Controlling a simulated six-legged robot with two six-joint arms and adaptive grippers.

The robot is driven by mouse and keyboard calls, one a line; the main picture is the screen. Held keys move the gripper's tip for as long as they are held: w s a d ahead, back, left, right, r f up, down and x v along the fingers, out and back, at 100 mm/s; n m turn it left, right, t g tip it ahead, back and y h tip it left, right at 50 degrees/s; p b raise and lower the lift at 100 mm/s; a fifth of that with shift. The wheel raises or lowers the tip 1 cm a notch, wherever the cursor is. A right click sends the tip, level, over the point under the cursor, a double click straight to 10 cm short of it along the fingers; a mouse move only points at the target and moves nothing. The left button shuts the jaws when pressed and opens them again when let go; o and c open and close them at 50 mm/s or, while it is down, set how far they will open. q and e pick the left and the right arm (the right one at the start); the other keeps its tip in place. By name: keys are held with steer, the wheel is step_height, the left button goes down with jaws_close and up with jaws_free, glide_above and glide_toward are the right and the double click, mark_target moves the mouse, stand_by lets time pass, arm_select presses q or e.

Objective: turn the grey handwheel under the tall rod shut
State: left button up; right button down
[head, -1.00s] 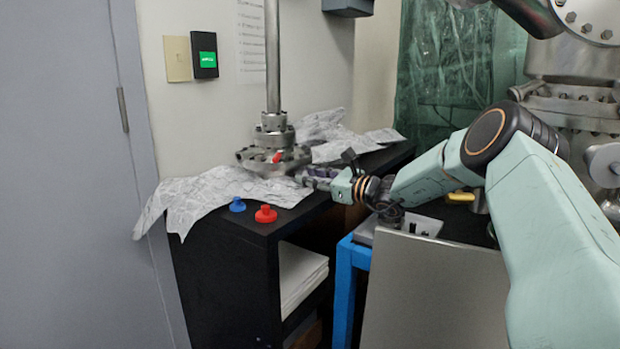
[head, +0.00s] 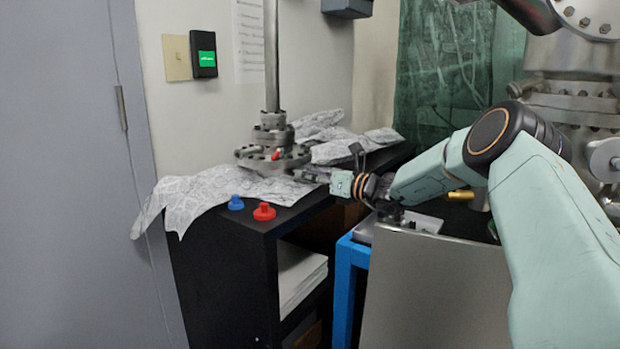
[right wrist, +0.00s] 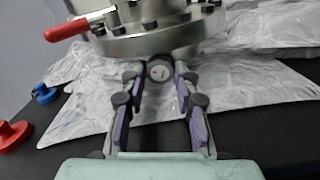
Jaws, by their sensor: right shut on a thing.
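The tall metal rod (head: 271,60) rises from a steel flanged fitting (head: 272,157) with a small red handle on the black cabinet. My right gripper (head: 300,175) reaches the fitting's right side from the right. In the right wrist view, my right gripper (right wrist: 160,76) has its purple-padded fingers on either side of a small round grey handwheel (right wrist: 160,70), seen end-on below the flange, and is shut on it. The red handle (right wrist: 75,30) sticks out to the left there. The handwheel is mostly hidden by the fingers in the head view. My left gripper is not in view.
A blue knob (head: 236,203) and a red knob (head: 264,212) stand on the front of the black cabinet (head: 215,270). Crumpled printed sheets (head: 200,198) lie around the fitting. A blue frame (head: 345,290) and a metal panel (head: 425,290) stand below my right arm.

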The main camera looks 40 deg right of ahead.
steer(key=shift+f, duration=0.15)
steer(key=c, duration=1)
jaws_free()
steer(key=v, duration=0.6)
steer(key=shift+d+r, duration=0.1)
steer(key=shift+r, duration=0.15)
steer(key=shift+s+d+f, duration=0.1)
steer(key=shift+s, duration=0.6)
